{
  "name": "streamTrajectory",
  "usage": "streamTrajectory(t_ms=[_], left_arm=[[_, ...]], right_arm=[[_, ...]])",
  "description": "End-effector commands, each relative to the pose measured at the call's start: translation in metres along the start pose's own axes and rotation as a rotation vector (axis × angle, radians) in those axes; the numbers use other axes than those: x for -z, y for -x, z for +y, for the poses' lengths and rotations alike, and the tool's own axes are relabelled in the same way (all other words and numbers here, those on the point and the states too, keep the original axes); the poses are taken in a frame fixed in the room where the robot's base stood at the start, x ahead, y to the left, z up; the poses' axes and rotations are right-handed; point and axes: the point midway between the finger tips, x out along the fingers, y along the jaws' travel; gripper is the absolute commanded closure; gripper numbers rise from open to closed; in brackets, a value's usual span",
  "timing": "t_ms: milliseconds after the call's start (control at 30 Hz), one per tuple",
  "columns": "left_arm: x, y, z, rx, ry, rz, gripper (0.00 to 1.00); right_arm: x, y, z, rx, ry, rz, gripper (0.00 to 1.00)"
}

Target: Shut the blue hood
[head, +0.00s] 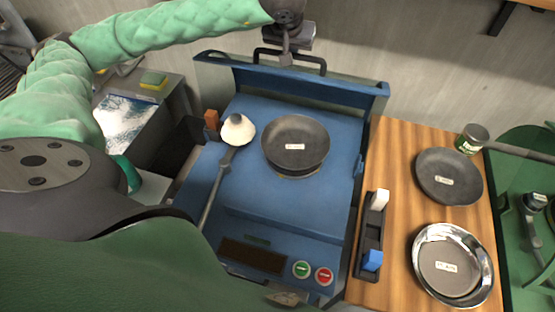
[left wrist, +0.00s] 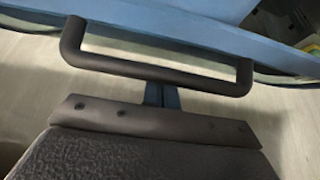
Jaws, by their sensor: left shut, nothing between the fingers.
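The blue hood (head: 300,80) is raised at the back of the blue machine, open above its work surface. Its black bar handle (head: 318,60) runs along the top edge; the handle (left wrist: 155,68) also crosses the left wrist view. My left gripper (head: 286,54) is shut and empty, pointing down at the handle from above. In the head view its fingertips overlap the handle; I cannot tell whether they touch it. My right gripper is not clearly in view.
The blue work surface (head: 250,180) holds a dark bowl (head: 295,143) and a white-headed tool (head: 237,130). A wooden counter (head: 400,210) at right carries a dark pan (head: 449,172), a metal bowl (head: 475,240) and a can (head: 470,139). The wall stands close behind the hood.

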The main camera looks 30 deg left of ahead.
Motion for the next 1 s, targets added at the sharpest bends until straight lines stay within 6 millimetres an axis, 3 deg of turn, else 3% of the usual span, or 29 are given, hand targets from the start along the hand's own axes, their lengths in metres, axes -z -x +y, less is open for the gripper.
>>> streamTrajectory(t_ms=[1000], left_arm=[[-0.044, 0.039, 0.000, 0.000, -0.001, 0.003, 1.00]], right_arm=[[-0.004, -0.022, 0.000, 0.000, 0.000, 0.000, 0.15]])
